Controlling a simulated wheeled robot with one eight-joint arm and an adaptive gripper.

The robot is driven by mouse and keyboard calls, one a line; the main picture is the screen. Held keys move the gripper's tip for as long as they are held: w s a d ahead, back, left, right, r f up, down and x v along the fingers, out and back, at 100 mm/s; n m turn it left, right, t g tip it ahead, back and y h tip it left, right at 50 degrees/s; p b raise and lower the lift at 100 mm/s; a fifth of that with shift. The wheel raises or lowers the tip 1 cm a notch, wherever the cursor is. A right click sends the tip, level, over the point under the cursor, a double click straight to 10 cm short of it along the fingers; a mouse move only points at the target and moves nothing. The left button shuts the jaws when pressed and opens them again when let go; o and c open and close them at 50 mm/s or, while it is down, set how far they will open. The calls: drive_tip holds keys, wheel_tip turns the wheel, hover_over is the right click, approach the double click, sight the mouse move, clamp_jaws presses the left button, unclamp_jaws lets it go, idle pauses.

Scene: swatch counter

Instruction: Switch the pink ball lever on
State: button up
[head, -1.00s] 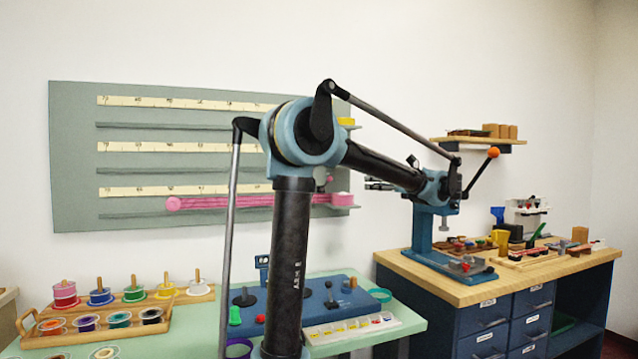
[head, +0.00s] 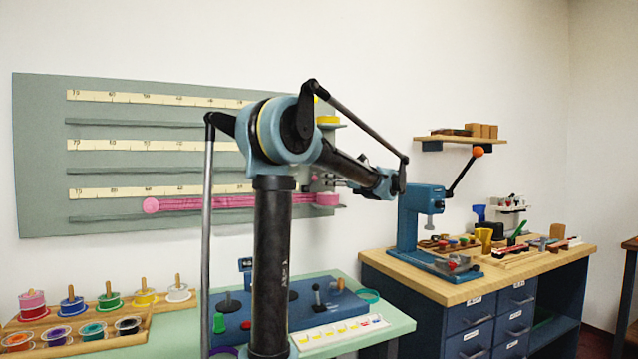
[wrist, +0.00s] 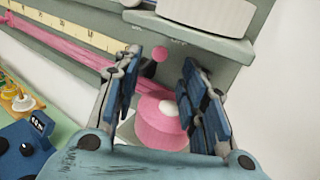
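A small pink ball (wrist: 160,54), apparently the lever's knob, shows in the wrist view against the grey-green wall board, beyond my fingertips. Its stem and lever position cannot be made out. My gripper (wrist: 162,75) is open, with one blue-padded finger on each side and the ball seen through the gap. A larger pink roll with a white hub (wrist: 162,122) shows lower between the fingers, with no clear grip on it. In the head view my gripper (head: 328,181) is at the board's right end, just above the pink roll (head: 327,199); the small ball is hard to pick out there.
A pink strip (head: 230,202) runs left from the roll along the board (head: 40,150). Below are a green table (head: 395,325) with a blue control box and spools. A wooden bench with a blue press (head: 410,215) stands right.

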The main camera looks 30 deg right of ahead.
sight(311, 183)
drive_tip(key=shift+x, duration=2.95)
clamp_jaws()
